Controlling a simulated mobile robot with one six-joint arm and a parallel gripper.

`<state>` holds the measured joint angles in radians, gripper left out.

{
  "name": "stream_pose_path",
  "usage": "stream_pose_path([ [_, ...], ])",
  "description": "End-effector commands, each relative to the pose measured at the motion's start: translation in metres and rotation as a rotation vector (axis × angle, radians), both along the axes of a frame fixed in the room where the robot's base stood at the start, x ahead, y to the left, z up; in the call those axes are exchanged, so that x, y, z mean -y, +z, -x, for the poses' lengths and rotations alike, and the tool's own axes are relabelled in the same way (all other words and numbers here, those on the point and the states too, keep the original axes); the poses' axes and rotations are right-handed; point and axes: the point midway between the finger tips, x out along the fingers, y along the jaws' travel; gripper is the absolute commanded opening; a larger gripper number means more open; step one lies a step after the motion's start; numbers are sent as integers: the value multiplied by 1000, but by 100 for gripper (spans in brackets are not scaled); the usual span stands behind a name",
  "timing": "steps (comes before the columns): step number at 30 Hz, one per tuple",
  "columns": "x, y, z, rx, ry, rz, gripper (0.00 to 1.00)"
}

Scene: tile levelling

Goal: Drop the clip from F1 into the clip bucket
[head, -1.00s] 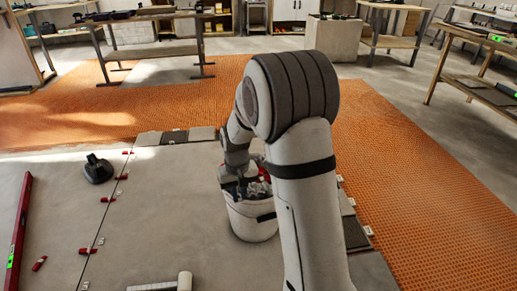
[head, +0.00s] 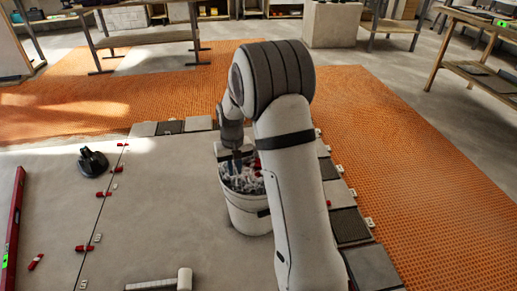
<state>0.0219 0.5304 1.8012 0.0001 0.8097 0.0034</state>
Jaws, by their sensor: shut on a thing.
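Red pieces (head: 104,194) and small white clips (head: 98,238) sit along the tile joint on the left.
A black suction cup (head: 93,162) stands on the tile at left. A red level (head: 12,225) lies at the left edge. A white-headed mallet (head: 184,279) lies in front. A loose red piece (head: 36,262) lies near the level. Orange matting (head: 420,180) borders the tiles.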

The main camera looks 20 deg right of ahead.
Motion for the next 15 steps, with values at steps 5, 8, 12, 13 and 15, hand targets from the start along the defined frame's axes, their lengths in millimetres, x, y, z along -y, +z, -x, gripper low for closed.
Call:
stream_pose_path([
  [5,39,-24,-71,-2,-57,0,0],
  [8,64,-41,-105,-4,-87,0,0],
  [12,97,-65,-140,-4,-126,0,0],
  [13,103,-70,-145,-3,-133,0,0],
  [15,115,-79,-156,-3,-147,0,0],
])
